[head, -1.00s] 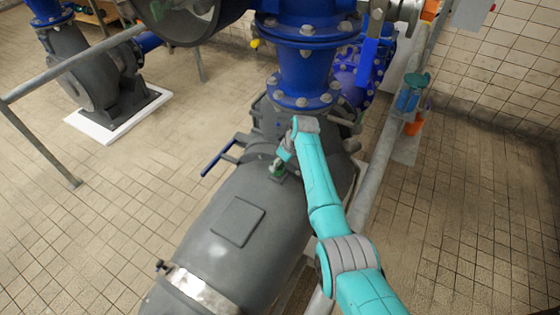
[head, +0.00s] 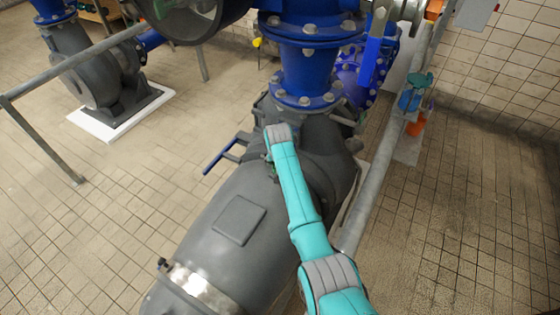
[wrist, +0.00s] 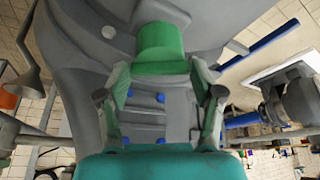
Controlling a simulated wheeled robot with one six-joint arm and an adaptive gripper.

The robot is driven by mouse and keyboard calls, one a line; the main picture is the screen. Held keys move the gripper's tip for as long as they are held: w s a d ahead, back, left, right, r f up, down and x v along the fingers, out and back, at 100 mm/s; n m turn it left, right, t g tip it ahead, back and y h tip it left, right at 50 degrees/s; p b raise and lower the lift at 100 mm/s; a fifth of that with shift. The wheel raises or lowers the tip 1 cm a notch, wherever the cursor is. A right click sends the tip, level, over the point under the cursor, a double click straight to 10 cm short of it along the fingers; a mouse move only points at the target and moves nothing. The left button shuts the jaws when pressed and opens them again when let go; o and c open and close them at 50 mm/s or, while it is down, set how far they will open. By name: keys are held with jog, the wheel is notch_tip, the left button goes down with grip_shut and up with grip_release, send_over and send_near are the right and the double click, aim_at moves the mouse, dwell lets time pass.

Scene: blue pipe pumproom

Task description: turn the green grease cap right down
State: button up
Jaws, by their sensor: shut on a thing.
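The green grease cap (wrist: 162,42) shows in the wrist view at the top middle, against the grey pump housing (wrist: 75,35). My gripper (wrist: 160,68) reaches up to it, one finger on each side, and is shut on the cap. The fingers hide the cap's lower sides, and its seat is not clear. In the head view my teal arm reaches to the upper part of the grey housing (head: 205,250), below the blue flanged pipe (head: 308,75). There my wrist hides the cap and most of my gripper.
A blue-handled lever (head: 220,157) sticks out left of the housing. A grey rail (head: 385,150) runs along the right. A second grey pump (head: 95,75) stands at the far left. Tiled floor is open on both sides.

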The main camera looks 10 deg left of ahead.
jog(key=m, duration=0.1)
jog(key=m+h, duration=0.1)
jog(key=m, duration=0.2)
jog(key=shift+a+m+h, duration=0.3)
jog(key=shift+h, duration=0.1)
jog(key=shift+w+a+m+g+h, duration=0.1)
jog(key=shift+m+g+h, duration=0.3)
jog(key=shift+m, duration=0.9)
jog(key=shift+a+m+g+h, duration=0.15)
jog(key=shift+m+h, duration=0.35)
jog(key=shift+m, duration=0.8)
jog(key=o, duration=1.1)
jog(key=shift+o, duration=0.2)
jog(key=v, duration=1.2)
